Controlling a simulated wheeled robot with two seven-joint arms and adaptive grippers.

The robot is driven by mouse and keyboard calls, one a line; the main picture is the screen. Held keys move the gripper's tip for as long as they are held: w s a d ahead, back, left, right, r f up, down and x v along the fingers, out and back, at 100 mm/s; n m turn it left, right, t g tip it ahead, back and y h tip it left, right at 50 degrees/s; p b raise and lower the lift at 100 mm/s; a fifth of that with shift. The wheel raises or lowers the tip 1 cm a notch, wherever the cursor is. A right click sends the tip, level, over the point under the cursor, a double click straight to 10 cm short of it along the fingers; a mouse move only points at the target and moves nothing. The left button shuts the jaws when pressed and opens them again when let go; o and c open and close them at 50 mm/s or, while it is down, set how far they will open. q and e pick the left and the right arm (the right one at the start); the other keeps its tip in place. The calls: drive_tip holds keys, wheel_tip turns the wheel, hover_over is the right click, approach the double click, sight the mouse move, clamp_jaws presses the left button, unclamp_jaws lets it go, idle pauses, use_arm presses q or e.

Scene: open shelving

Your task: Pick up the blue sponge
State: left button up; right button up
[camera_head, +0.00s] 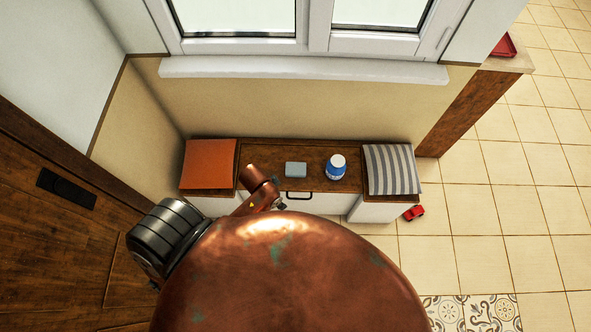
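The blue sponge (296,169), a small pale grey-blue block, lies on the wooden top of the low bench (310,150), near its middle. My copper-coloured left arm comes in from the left and reaches up to the bench's front edge, left of and below the sponge in the picture. A small dark part at its end, seemingly my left gripper (281,206), shows apart from the sponge. Its fingers are too small and too covered to tell open from shut. My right gripper is not in view. A large copper part of my own body hides the lower middle.
A blue-and-white jar (336,168) stands just right of the sponge. An orange cushion (209,164) and a striped cushion (391,169) lie at the bench's ends. A window sill (300,69) is behind. A red toy car (414,212) sits on the tiled floor, which is open at right.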

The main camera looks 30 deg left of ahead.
use_arm(q)
drive_tip(key=w+d+f+m+g, duration=0.15)
drive_tip(key=w+f+m, duration=0.25)
drive_tip(key=w, duration=0.5)
drive_tip(key=m, duration=0.3)
hover_over(296, 169)
drive_tip(key=shift+s+d+f+g+y, duration=0.15)
drive_tip(key=shift+f+g+y, duration=0.25)
drive_tip(key=shift+f, duration=0.4)
drive_tip(key=shift+w+f, duration=0.2)
drive_tip(key=shift+w, duration=0.05)
drive_tip(key=f+b, duration=0.1)
drive_tip(key=f, duration=0.1)
drive_tip(key=f+b, duration=0.1)
drive_tip(key=f, duration=0.2)
drive_tip(key=f+b, duration=0.1)
drive_tip(key=f, duration=0.1)
drive_tip(key=shift+a+f, duration=0.2)
drive_tip(key=shift+a, duration=0.05)
drive_tip(key=shift+r, duration=0.1)
drive_tip(key=shift+c, duration=0.2)
drive_tip(key=c, duration=0.8)
drive_tip(key=shift+o, duration=0.2)
